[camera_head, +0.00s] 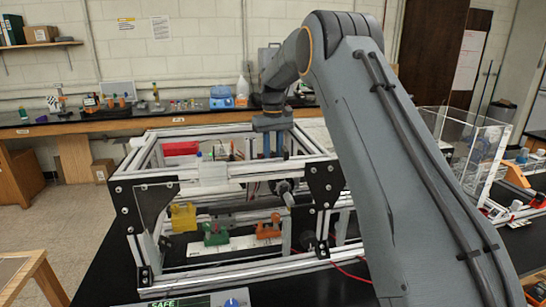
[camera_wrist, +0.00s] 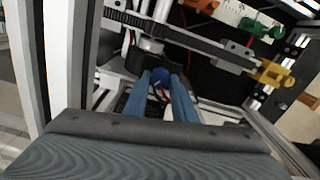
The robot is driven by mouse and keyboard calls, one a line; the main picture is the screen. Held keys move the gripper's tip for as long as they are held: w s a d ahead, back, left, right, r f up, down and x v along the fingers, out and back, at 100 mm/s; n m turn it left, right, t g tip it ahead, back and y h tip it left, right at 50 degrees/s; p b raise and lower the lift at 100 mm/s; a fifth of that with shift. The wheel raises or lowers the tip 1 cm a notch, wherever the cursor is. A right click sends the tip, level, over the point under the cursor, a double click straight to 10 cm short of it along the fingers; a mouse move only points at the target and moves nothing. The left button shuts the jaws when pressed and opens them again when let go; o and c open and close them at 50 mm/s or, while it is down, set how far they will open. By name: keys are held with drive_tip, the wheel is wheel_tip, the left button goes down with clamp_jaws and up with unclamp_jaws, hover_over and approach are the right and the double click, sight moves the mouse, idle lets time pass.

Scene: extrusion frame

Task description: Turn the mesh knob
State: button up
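My gripper (camera_head: 272,151) points down into the top of the extrusion frame (camera_head: 232,262), right of its middle. In the wrist view its two blue fingers (camera_wrist: 168,82) stand apart with a gap between them. A small round blue part (camera_wrist: 163,74) shows in this gap near the fingertips; it looks like a knob, but I cannot tell if it is the mesh knob or if the fingers touch it. A grey cylinder (camera_wrist: 151,46) is just beyond the tips. In the head view a blue knob (camera_head: 232,302) sits by a "SAFE" label at the bottom edge.
Yellow (camera_head: 184,217), green (camera_head: 215,234) and orange (camera_head: 268,227) parts sit low in the frame. A black toothed bar (camera_wrist: 190,41) crosses beyond the fingertips. Frame rails run close around my gripper. A clear open box (camera_head: 465,145) stands at the right.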

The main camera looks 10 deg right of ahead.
drive_tip(key=shift+m, duration=0.3)
drive_tip(key=m+b, duration=0.2)
drive_tip(key=m, duration=0.4)
drive_tip(key=m+b, duration=0.1)
drive_tip(key=m, duration=0.5)
drive_tip(key=shift+m, duration=0.3)
drive_tip(key=m, duration=0.3)
drive_tip(key=shift+m, duration=0.3)
drive_tip(key=m, duration=0.3)
drive_tip(key=shift+r+m, duration=0.1)
drive_tip(key=shift+m, duration=0.3)
drive_tip(key=m, duration=0.6)
drive_tip(key=shift+b, duration=0.3)
drive_tip(key=shift+m, duration=0.3)
drive_tip(key=o, duration=1)
drive_tip(key=shift+d, duration=0.1)
